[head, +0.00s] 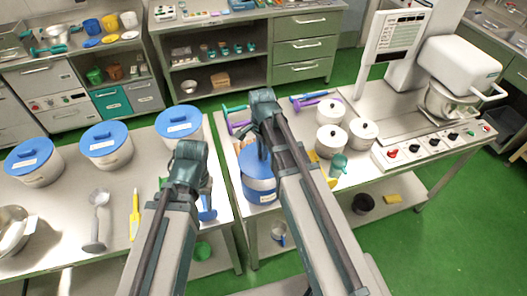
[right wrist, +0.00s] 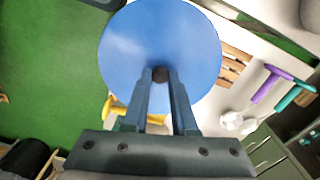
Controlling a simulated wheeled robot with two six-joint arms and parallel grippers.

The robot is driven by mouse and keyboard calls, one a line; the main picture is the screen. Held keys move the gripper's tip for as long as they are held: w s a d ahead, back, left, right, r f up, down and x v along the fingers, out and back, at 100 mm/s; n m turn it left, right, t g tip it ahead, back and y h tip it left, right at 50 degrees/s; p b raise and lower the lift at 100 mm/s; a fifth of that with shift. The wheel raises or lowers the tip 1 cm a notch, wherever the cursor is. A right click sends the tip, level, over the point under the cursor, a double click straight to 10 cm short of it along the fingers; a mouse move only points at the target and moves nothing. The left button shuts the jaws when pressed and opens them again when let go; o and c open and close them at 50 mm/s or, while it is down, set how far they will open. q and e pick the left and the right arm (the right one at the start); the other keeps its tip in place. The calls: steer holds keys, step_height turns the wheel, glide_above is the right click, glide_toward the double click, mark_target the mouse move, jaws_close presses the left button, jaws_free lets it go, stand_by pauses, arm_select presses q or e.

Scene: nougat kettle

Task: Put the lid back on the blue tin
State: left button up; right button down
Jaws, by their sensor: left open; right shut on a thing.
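My right gripper (right wrist: 160,72) is shut on the dark knob of the round blue lid (right wrist: 160,30), which fills the upper middle of the right wrist view. In the head view the lid (head: 249,160) is partly hidden by my right arm and lies over the blue tin (head: 258,188), a blue body with a pale label. Whether the lid rests fully on the rim cannot be told. My left gripper (head: 207,208) is open and empty, left of the tin, near the left table's edge.
Several white tubs with blue lids (head: 106,141) stand on the left table, with a ladle (head: 98,205) and a yellow tool (head: 135,215). White lidded pots (head: 331,140), a teal cup (head: 338,166) and a purple tool (right wrist: 268,85) are right of or beyond the tin. A gap separates the tables.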

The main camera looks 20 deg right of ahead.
step_height(320, 180, down, 6)
steer(key=b, duration=0.6)
steer(key=shift+f, duration=0.25)
steer(key=shift+f+b, duration=0.4)
steer(key=shift+b, duration=0.1)
stand_by(1.4)
steer(key=c, duration=0.6)
jaws_free()
steer(key=shift+c, duration=0.2)
steer(key=shift+o, duration=0.3)
steer(key=o, duration=0.5)
steer(key=shift+r, duration=0.2)
steer(key=shift+r+p, duration=3.4)
steer(key=shift+p, duration=0.15)
